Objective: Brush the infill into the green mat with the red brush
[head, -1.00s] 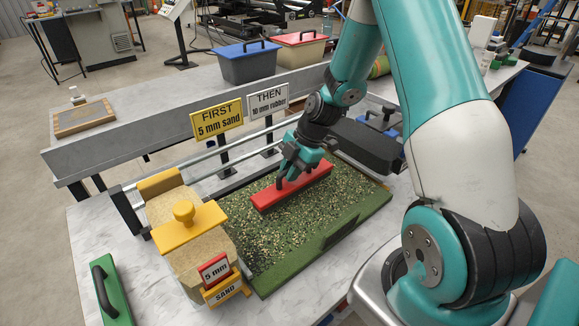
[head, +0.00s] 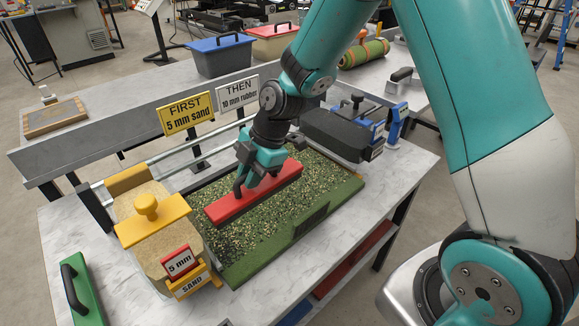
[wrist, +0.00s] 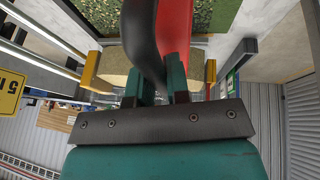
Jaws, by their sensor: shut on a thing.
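The red brush (head: 256,194) is a long red bar with a dark handle, lying across the green mat (head: 247,270). My gripper (head: 251,176) is shut on its handle. In the wrist view the dark handle (wrist: 142,40) sits between my gripper's fingers (wrist: 161,84), with the red brush (wrist: 175,30) beyond it. Pale, speckled infill (head: 300,207) covers much of the mat, with darker green showing near the sand box. The brush's underside is hidden, but it appears to rest on the mat's surface.
A yellow-topped sand box (head: 152,225) labelled 5 mm SAND stands at the mat's left end. A dark box (head: 338,135) stands at the far right end. A green tool (head: 82,290) lies front left. Yellow FIRST (head: 186,113) and white THEN (head: 238,93) signs stand behind.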

